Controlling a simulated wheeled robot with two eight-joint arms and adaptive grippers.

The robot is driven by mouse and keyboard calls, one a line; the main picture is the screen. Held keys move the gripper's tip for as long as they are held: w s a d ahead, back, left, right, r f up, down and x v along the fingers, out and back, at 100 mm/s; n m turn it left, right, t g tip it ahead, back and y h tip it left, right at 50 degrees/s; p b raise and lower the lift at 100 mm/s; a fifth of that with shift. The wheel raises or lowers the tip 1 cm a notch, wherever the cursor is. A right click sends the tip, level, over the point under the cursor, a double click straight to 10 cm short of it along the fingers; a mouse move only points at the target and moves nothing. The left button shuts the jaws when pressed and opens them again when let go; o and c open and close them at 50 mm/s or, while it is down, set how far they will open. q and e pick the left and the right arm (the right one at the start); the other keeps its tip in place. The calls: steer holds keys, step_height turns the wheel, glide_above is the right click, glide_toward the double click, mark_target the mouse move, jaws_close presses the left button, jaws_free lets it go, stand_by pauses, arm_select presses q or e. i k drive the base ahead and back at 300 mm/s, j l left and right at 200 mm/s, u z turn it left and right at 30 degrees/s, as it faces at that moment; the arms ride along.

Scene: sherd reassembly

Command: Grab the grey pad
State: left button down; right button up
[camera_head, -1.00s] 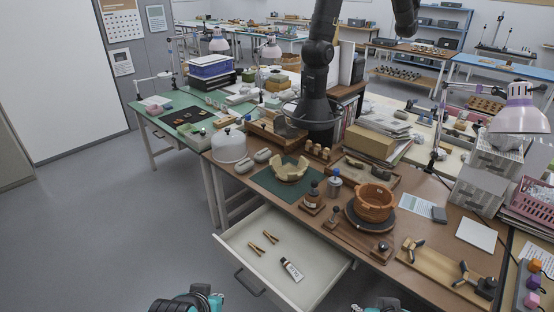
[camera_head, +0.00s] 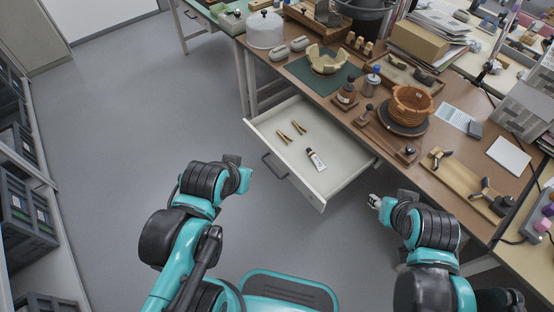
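A small dark grey block, which looks like the grey pad (camera_head: 475,129), lies on the brown workbench (camera_head: 455,160) at the right, beside a printed sheet. Nothing touches it from my side. My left gripper (camera_head: 244,176) is over the floor, left of the open drawer and far from the pad. My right gripper (camera_head: 375,201) is in front of the bench edge, right of the drawer and below and left of the pad. Neither gripper appears to hold anything. Their fingers are too small or turned away to tell open from shut.
An open drawer (camera_head: 272,157) with two wooden clips and a tube juts out from the bench. A terracotta pot (camera_head: 411,104), a white tile (camera_head: 508,155) and a wooden board with clamps (camera_head: 464,183) stand around the pad. Dark crates (camera_head: 25,215) stand at the left.

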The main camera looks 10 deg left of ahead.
mark_target(476, 129)
steer(key=i+l+z, duration=0.2)
steer(key=z, duration=0.25)
steer(key=i+l+z, duration=0.25)
steer(key=z, duration=0.2)
steer(key=i+l+z, duration=0.25)
steer(key=z, duration=0.2)
steer(key=i+z, duration=0.25)
steer(key=z, duration=0.2)
steer(key=i+z, duration=0.3)
steer(key=z, duration=0.15)
